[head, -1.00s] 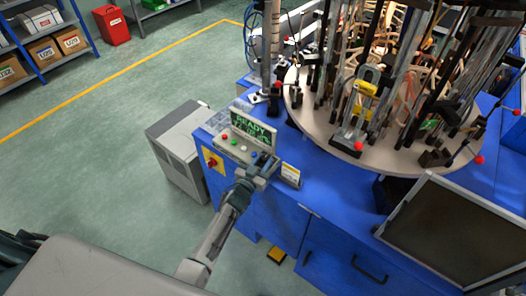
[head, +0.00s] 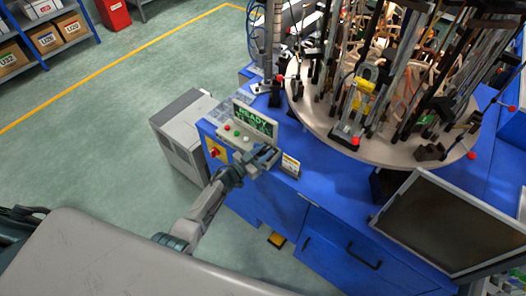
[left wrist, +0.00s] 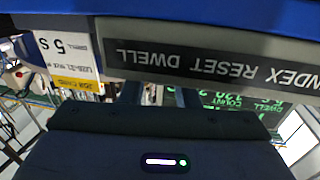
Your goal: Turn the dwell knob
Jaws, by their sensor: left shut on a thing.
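The control box (head: 240,136) stands on the blue machine's near left corner, with a lit green READY screen (head: 255,118) and coloured buttons on its sloped face. My left gripper (head: 264,157) is at the right end of this face, shut on the dwell knob, which the fingers hide. In the left wrist view the label strip (left wrist: 205,66) reads INDEX RESET DWELL upside down, close to my gripper body (left wrist: 160,140). A white card (left wrist: 68,55) there reads DWELL 5 S. The turn angle of the knob cannot be seen. My right gripper is not in view.
A small card stand (head: 290,166) is just right of my gripper. A round turntable (head: 320,118) crowded with fixtures and red-tipped levers stands behind. A dark monitor (head: 445,225) is at the right. A red-and-yellow switch (head: 215,151) is on the machine's left side.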

